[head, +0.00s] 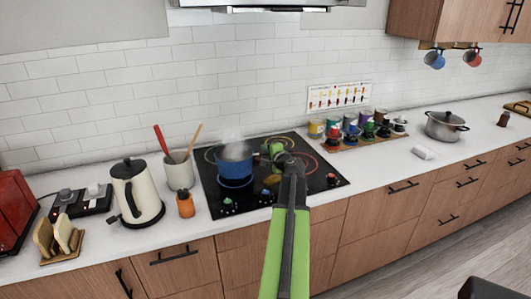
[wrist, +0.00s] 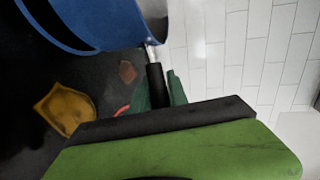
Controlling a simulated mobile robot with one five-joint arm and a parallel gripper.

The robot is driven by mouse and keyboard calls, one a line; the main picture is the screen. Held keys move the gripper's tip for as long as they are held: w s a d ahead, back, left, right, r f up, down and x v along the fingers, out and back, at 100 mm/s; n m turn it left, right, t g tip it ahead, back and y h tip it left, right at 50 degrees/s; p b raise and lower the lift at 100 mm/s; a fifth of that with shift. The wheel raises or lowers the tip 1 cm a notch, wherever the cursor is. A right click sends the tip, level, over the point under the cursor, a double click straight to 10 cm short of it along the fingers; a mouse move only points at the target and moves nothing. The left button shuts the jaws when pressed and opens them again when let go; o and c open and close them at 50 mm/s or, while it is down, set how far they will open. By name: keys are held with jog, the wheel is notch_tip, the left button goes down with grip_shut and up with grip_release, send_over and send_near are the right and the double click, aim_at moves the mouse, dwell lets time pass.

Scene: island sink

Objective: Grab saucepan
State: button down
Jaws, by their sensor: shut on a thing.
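The blue saucepan (head: 235,167) is on the left part of the black cooktop (head: 222,202), with steam above it. Its handle side points right, towards my gripper (head: 272,154). In the wrist view the blue saucepan (wrist: 100,22) fills the upper left, and its black handle (wrist: 155,84) reaches down between my green fingers. My gripper is shut on the handle. The near finger hides the handle's end. I cannot tell whether the pan's base touches the cooktop.
A yellow-brown piece (wrist: 66,106) lies on the cooktop beside the pan. A cream kettle (head: 137,192), an orange bottle (head: 185,205) and a utensil crock (head: 179,171) stand to the left. Several jars (head: 350,130) and a grey lidded pot (head: 445,126) stand to the right.

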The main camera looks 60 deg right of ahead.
jog(key=s+d+r+p, duration=0.4)
jog(key=s+r+p, duration=0.2)
jog(key=s, duration=0.4)
jog(key=shift+s+r, duration=0.4)
jog(key=shift+r, duration=0.15)
